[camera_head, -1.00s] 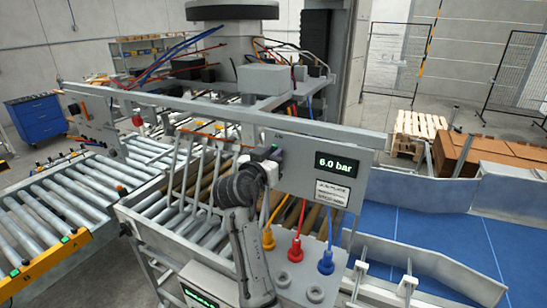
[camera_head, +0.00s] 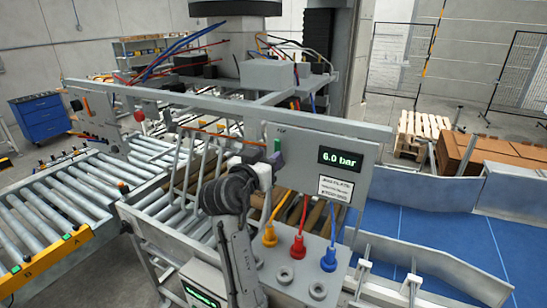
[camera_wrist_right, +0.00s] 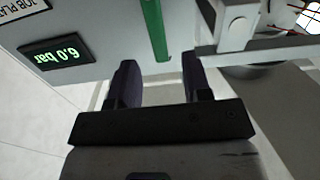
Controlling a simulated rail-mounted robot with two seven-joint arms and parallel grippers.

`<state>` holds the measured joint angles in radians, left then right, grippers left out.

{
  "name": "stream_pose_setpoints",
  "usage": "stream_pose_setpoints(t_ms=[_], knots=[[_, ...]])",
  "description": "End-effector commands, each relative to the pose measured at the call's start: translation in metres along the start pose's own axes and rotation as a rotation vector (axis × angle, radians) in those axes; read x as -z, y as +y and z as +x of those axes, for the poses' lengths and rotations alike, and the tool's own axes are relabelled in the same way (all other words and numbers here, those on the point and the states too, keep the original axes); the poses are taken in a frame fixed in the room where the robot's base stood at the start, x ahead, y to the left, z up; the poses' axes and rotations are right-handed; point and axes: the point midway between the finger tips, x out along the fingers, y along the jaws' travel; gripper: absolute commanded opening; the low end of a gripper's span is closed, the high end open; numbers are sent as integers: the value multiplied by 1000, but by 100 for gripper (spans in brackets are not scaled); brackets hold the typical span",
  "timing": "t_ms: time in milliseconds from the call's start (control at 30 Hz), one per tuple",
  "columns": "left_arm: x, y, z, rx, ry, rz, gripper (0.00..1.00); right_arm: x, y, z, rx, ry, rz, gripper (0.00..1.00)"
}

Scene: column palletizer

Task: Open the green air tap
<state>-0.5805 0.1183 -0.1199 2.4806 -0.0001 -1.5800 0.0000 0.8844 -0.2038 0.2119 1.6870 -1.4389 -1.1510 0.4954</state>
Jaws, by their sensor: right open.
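The green air tap's handle (camera_head: 278,145) shows as a small upright green piece on the grey panel, left of the pressure display. In the right wrist view the handle (camera_wrist_right: 154,28) is a long green bar, and its near end reaches the gap between my fingertips. My right gripper (camera_head: 266,156) is just below and left of the handle in the head view. Its two dark fingers are open (camera_wrist_right: 160,62), one on each side of the bar's end, with visible gaps. The tap's pivot is not clear. My left gripper is out of view.
The display (camera_head: 340,159) reads 6.0 bar, with a label plate (camera_head: 336,188) under it. Yellow, red (camera_head: 298,246) and blue hose plugs sit on a grey box below. A grey rail (camera_head: 230,108) crosses above. A grey bracket (camera_wrist_right: 236,25) stands close to the right finger.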

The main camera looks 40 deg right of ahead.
Motion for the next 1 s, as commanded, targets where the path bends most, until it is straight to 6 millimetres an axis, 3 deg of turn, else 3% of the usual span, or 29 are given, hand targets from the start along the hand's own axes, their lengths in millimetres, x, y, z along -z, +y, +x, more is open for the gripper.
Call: stream_pose_setpoints(t_ms=[200,500,1000], knots=[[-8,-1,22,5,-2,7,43,-4,0,-45,3,-2,2,45],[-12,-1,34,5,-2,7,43,-2,0,-85,1,0,0,45],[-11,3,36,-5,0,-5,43,0,0,-95,-1,0,0,45]])
